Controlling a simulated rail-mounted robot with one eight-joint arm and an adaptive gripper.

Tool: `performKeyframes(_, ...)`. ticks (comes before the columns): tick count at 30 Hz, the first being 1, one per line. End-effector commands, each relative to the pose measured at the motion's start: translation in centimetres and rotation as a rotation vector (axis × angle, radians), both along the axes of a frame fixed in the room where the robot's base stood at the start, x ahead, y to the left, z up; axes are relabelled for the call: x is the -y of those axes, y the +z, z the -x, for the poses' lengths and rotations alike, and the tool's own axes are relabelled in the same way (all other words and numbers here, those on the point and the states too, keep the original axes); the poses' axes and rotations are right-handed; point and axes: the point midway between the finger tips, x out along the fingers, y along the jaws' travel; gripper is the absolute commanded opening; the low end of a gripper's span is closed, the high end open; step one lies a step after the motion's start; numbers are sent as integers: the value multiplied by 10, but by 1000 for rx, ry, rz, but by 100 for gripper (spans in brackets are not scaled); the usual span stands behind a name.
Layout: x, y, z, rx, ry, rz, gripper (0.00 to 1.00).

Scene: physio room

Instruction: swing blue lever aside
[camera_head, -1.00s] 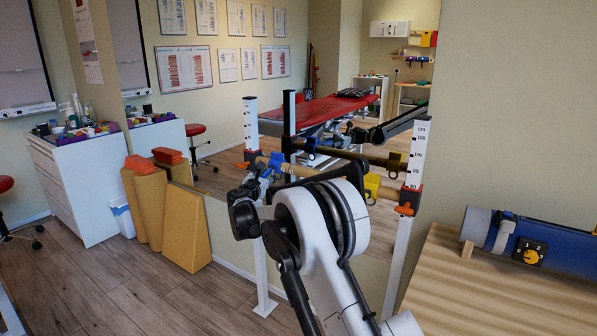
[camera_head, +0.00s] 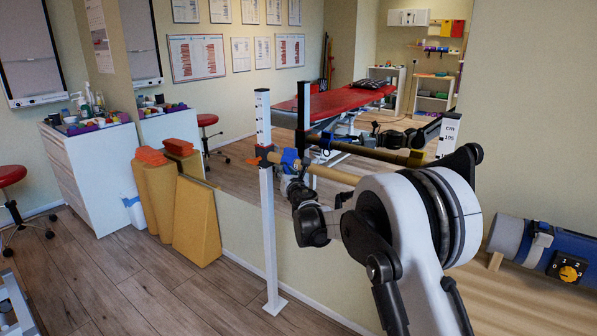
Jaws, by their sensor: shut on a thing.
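The blue lever (camera_head: 289,158) sits on a wooden bar (camera_head: 330,173) close to the left white upright post (camera_head: 266,220) with its orange bracket (camera_head: 262,155). My gripper (camera_head: 288,177) is at the lever from below, shut on it. The fingertips are small and partly hidden by my wrist, so the exact grip is hard to see. My arm covers the right part of the bar.
A mirror behind the bar reflects the bar, post and red treatment table (camera_head: 350,100). Yellow foam wedges (camera_head: 196,220) and a white cabinet (camera_head: 95,175) stand left. A wooden bench (camera_head: 510,300) with a blue device (camera_head: 565,255) stands right.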

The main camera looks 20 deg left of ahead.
Motion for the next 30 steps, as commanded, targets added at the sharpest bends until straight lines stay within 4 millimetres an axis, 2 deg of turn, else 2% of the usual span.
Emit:
performKeyframes(11,-1,0,0,0,4,0,0)
performKeyframes(12,-1,0,0,0,3,0,20)
performKeyframes(15,-1,0,0,0,3,0,34)
performKeyframes(25,1,0,3,0,3,0,34)
performKeyframes(30,10,1,19,0,3,0,34)
